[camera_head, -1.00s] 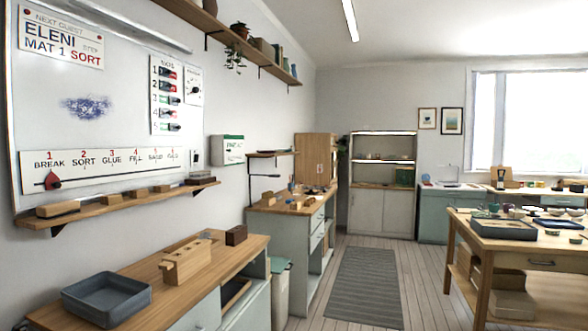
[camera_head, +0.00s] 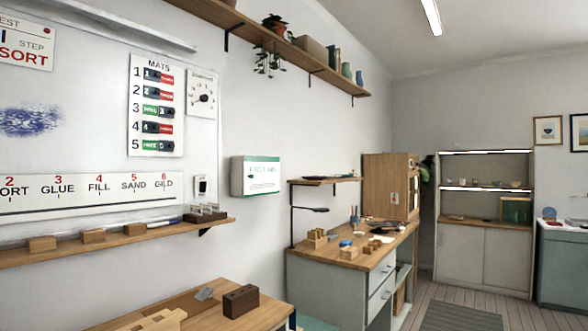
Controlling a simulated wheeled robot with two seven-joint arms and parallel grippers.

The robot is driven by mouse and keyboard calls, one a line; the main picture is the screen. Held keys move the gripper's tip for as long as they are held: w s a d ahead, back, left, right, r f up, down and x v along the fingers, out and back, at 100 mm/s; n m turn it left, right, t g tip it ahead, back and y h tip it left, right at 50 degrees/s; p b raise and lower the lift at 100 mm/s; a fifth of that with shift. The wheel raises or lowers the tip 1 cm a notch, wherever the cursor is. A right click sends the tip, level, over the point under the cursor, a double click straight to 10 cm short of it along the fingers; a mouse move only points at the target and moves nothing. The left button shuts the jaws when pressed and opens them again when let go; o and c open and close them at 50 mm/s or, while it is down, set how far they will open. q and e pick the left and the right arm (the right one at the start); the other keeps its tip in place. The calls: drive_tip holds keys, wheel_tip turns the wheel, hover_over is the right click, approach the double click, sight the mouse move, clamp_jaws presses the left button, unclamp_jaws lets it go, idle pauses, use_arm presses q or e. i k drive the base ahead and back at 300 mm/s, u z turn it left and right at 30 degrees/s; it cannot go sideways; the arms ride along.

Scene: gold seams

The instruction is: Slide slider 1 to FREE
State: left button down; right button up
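The MATS panel (camera_head: 157,106) hangs on the whiteboard in the head view, with rows numbered 1 to 5. Slider 1 (camera_head: 152,74) is the dark knob in the top row. It stands at the left of its slot, and a red label shows to its right; the lettering is too small to read surely. The knobs in rows 2 and 4 also stand left beside red. The knobs in rows 3 and 5 stand right, with green labels on their left. Neither of my grippers is in view.
A dial card (camera_head: 203,94) hangs right of the panel. A wooden ledge (camera_head: 120,241) with blocks and a marker runs below the board. A bench (camera_head: 190,305) stands below at the front. A white box (camera_head: 255,175) is on the wall to the right.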

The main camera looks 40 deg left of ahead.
sight(149, 75)
drive_tip(key=i, duration=2.15)
drive_tip(key=u, duration=3.5)
